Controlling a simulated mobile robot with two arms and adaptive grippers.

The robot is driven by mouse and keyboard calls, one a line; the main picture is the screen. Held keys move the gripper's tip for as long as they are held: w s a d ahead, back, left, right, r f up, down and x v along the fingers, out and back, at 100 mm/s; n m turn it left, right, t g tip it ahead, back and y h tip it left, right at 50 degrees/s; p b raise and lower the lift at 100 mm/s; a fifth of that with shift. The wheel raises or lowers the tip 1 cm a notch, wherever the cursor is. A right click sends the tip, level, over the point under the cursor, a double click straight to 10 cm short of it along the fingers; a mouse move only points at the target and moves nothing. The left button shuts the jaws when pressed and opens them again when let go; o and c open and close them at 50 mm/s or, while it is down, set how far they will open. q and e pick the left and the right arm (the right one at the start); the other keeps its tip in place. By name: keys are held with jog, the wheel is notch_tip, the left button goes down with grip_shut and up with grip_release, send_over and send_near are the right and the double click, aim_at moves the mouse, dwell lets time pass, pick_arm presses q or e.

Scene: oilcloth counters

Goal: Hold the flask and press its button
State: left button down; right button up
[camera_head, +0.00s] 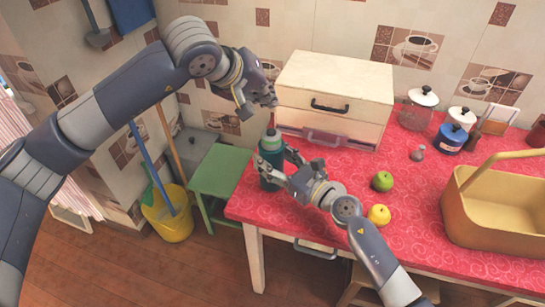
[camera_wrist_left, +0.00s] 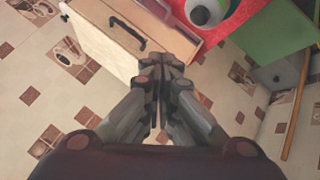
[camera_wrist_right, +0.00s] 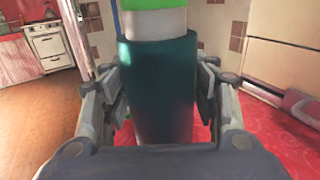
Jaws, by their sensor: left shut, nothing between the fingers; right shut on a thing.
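The flask (camera_head: 271,160) is dark teal with a lighter top and stands upright at the left end of the red-topped table. My right gripper (camera_head: 288,172) is shut on the flask's body; in the right wrist view its fingers lie on both sides of the teal flask (camera_wrist_right: 157,90). My left gripper (camera_head: 262,103) is shut and empty, above the flask and in front of the drawer box. In the left wrist view its closed fingertips (camera_wrist_left: 162,68) point toward the box, and the flask's top (camera_wrist_left: 205,12) shows beyond them. I cannot make out the button clearly.
A cream drawer box (camera_head: 335,80) stands right behind the flask. A green apple (camera_head: 382,181), a yellow fruit (camera_head: 379,214) and a yellow basket (camera_head: 500,210) are to the right, with jars behind. A green stool (camera_head: 216,175) and yellow bucket (camera_head: 168,215) stand left of the table.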

aim_at(268, 130)
pick_arm(q)
jog(key=shift+f, duration=2.85)
jog(key=shift+f, duration=0.1)
jog(key=shift+f, duration=0.5)
jog(key=shift+r, duration=0.55)
notch_tip(268, 130, up, 6)
